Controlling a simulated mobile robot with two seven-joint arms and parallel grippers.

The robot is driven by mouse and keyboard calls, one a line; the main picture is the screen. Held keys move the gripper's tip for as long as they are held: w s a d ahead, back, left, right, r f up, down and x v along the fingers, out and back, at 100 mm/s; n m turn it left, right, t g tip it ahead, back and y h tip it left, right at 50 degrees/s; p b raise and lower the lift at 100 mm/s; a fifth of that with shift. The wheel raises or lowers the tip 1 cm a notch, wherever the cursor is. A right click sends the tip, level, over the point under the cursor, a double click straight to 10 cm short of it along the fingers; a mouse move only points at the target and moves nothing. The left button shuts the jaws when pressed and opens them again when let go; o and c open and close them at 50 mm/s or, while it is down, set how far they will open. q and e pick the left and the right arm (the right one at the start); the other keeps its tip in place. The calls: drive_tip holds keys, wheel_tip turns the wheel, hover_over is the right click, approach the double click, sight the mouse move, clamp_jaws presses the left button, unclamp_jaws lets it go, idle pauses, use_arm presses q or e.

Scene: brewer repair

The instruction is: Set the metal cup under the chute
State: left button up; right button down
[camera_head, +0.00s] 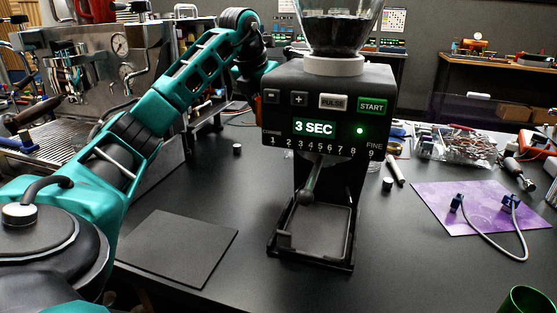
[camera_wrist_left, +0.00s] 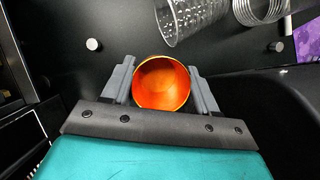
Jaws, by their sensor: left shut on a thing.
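The grinder (camera_head: 328,108) stands in the middle of the table and reads "3 SEC". Its chute (camera_head: 317,172) comes down under the body, above a bare square base tray (camera_head: 325,246). No cup stands on that tray. In the left wrist view my left gripper (camera_wrist_left: 161,68) is shut on a round cup (camera_wrist_left: 162,84), which I take for the metal cup; its inside looks orange. The fingers hold it from both sides and I look into its open mouth. In the head view my left arm reaches behind the grinder, which hides the gripper and cup. My right gripper is not in view.
A clear perforated container (camera_wrist_left: 188,18) and a metal coil (camera_wrist_left: 260,8) lie beyond the held cup. A black mat (camera_head: 178,247) lies left of the grinder, a purple mat (camera_head: 450,222) with a cable right. A green cup-like thing (camera_head: 525,302) is at bottom right.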

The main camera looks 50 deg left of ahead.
use_arm(q)
wheel_tip(320, 180, down, 12)
drive_tip(key=b, duration=0.2)
drive_tip(key=shift+b, duration=0.4)
drive_tip(key=o, duration=1.1)
drive_tip(key=shift+f, duration=0.1)
drive_tip(key=shift+c, duration=0.2)
